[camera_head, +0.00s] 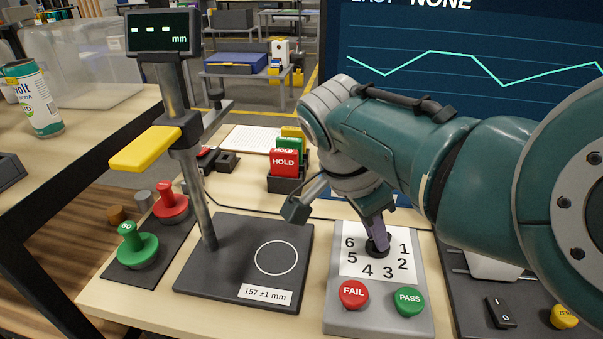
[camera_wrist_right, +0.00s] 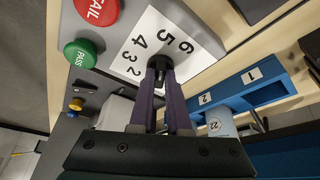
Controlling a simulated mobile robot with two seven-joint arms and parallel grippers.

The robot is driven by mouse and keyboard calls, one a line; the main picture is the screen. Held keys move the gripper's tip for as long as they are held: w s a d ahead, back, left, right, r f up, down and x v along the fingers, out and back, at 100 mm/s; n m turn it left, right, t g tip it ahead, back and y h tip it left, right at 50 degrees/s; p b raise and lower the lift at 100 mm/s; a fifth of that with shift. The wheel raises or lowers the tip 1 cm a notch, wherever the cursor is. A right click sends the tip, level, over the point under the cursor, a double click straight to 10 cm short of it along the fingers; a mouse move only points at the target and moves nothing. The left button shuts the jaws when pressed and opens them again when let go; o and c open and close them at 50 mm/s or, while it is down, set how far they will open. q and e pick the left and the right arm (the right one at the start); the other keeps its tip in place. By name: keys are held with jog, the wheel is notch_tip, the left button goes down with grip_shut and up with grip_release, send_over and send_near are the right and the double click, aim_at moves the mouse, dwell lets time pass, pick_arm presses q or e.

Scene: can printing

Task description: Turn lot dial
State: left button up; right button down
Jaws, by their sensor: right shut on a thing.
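The lot dial (camera_head: 377,246) is a small black knob on a white card numbered 1 to 6, set in a grey panel. My right gripper (camera_head: 375,234) comes down on it from above and is shut on the knob. In the right wrist view the two purple fingers (camera_wrist_right: 160,82) close around the black dial (camera_wrist_right: 160,63). The fingers hide part of the knob, and I cannot tell which number it points at. My left gripper is not in view.
A red FAIL button (camera_head: 353,294) and a green PASS button (camera_head: 409,301) sit just in front of the dial. A gauge stand with a dark base (camera_head: 225,285) is to the left. Red and green HOLD blocks (camera_head: 284,163) stand behind. A black rocker switch (camera_head: 500,312) is at right.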

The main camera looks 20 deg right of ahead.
jog(key=shift+m, duration=0.3)
jog(key=c, duration=0.9)
grip_release()
jog(key=shift+r, duration=0.1)
jog(key=p+v, duration=0.1)
jog(key=v, duration=0.8)
jog(key=shift+w+a+r+p, duration=0.1)
jog(key=shift+a+r+p, duration=0.1)
jog(key=shift+r+p, duration=0.15)
jog(key=shift+f, duration=0.1)
